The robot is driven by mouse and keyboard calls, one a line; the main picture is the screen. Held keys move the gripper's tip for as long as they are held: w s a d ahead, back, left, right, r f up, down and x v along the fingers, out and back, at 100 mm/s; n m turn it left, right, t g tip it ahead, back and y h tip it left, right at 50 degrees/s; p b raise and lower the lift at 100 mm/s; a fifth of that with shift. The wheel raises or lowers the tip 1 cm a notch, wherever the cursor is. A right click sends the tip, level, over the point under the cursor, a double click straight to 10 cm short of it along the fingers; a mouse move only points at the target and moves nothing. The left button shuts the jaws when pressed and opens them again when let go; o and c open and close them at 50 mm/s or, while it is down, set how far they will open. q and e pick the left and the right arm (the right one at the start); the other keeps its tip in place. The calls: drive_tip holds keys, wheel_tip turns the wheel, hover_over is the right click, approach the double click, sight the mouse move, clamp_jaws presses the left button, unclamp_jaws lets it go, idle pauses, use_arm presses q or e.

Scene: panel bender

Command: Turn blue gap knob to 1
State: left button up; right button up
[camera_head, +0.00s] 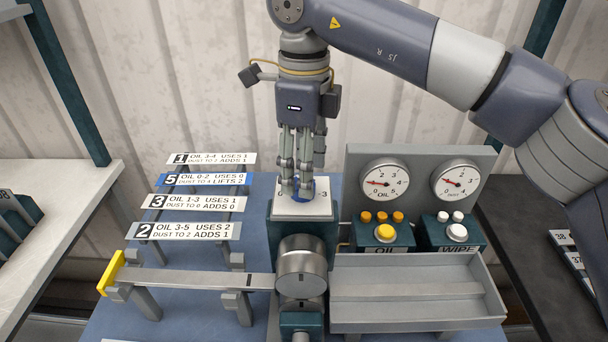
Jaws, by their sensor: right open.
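The blue gap knob (321,187) sits on a white dial plate (304,211) on top of the dark teal machine block. A "3" shows at the plate's right edge; the other marks are mostly hidden behind my fingers. My right gripper (297,192) points straight down over the plate, its fingers at the knob, covering much of it. The fingers are open around or beside the knob; I cannot tell whether they touch it. The knob's pointing direction is hidden. My left gripper is not in view.
Numbered label plates (205,203) stand at left. A flat bar with a yellow end (112,272) extends left from the round drum (301,265).

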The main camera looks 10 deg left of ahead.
wheel_tip(320, 180, up, 9)
drive_tip(key=shift+r, duration=0.2)
idle(0.4)
